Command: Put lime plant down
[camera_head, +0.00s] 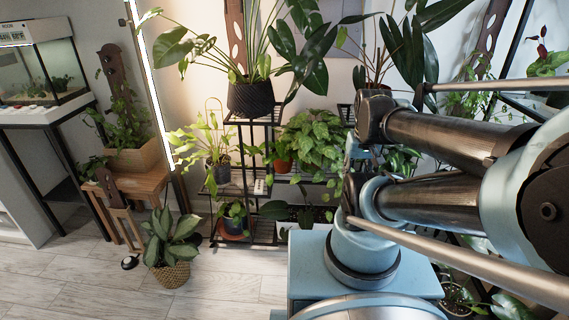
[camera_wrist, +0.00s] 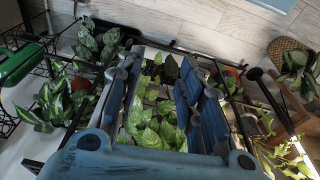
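Bright green, lime-toned leaves (camera_wrist: 155,128) show between my fingers in the wrist view. They appear to belong to the leafy plant (camera_head: 316,140) on the black shelf in the head view, though I cannot be sure. Its pot is hidden in the wrist view. My gripper (camera_wrist: 158,62) has its two blue fingers spread wide apart, one on each side of the leaves. I see no finger closed on a pot or stem. In the head view my arm comes in from the right, and the gripper itself cannot be made out.
The black tiered shelf (camera_head: 243,192) holds several other pots close by. A yellow-green trailing plant (camera_head: 205,140) stands left of the leafy one. A tall plant in a dark pot (camera_head: 251,97) stands higher. A basket plant (camera_head: 169,272) is on the floor. Wooden floor (camera_head: 225,290) in front is clear.

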